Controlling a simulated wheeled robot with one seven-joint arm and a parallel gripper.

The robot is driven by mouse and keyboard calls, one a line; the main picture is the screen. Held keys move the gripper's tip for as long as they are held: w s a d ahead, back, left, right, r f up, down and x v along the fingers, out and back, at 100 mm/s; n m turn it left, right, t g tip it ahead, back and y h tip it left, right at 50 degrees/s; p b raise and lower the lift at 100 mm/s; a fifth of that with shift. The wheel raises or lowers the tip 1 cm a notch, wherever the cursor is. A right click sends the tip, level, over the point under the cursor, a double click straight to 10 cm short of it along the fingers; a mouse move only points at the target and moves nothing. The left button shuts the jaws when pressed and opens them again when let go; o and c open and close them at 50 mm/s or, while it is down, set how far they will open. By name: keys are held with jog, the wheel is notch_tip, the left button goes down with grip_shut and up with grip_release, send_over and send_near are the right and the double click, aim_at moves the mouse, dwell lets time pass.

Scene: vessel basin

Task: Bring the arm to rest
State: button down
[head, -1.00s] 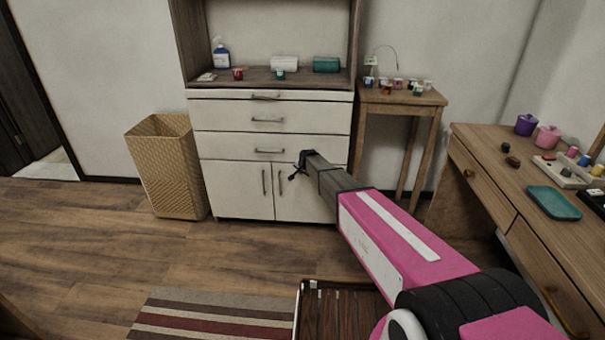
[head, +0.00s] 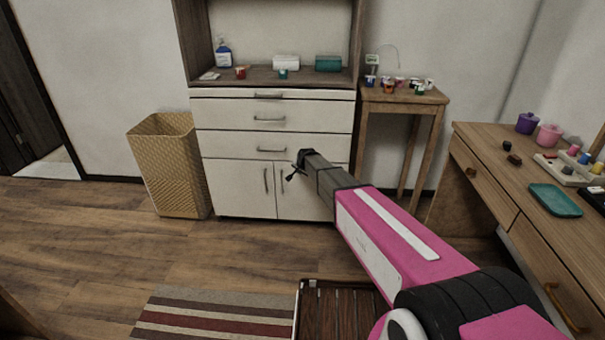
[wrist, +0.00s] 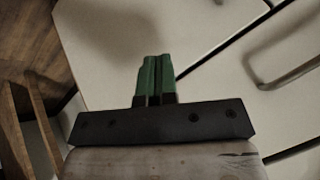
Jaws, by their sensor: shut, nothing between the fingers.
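My arm reaches forward from the lower right of the head view, pink with a dark wrist. My gripper (head: 293,172) is at its end, in front of the white cabinet (head: 235,188) doors. In the wrist view my gripper (wrist: 157,78) shows two green fingers side by side, shut with nothing between them. The white cabinet fronts (wrist: 130,40) and a metal handle (wrist: 285,70) lie beyond the fingers. I cannot tell the exact gap between the fingertips and the cabinet.
A woven basket (head: 172,165) stands left of the cabinet. A small wooden table (head: 402,97) with several small cups is to its right. A wooden desk (head: 490,150) fills the right side. A slatted dark wooden piece (head: 335,312) and striped rug (head: 215,315) lie below. Open floor is at left.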

jog(key=s+a+r, duration=0.2)
jog(key=s+r, duration=0.1)
jog(key=r, duration=0.2)
jog(key=s+d+n+g+h, duration=0.1)
jog(key=s+d+n+g, duration=0.1)
jog(key=s+d, duration=1.3)
jog(key=s+d+r+n+g+h, duration=0.1)
jog(key=s+d+n+g, duration=0.2)
jog(key=s+d, duration=1.3)
jog(key=s+g, duration=0.2)
jog(key=s, duration=0.5)
jog(key=shift+s+h, duration=0.2)
jog(key=shift+h, duration=0.1)
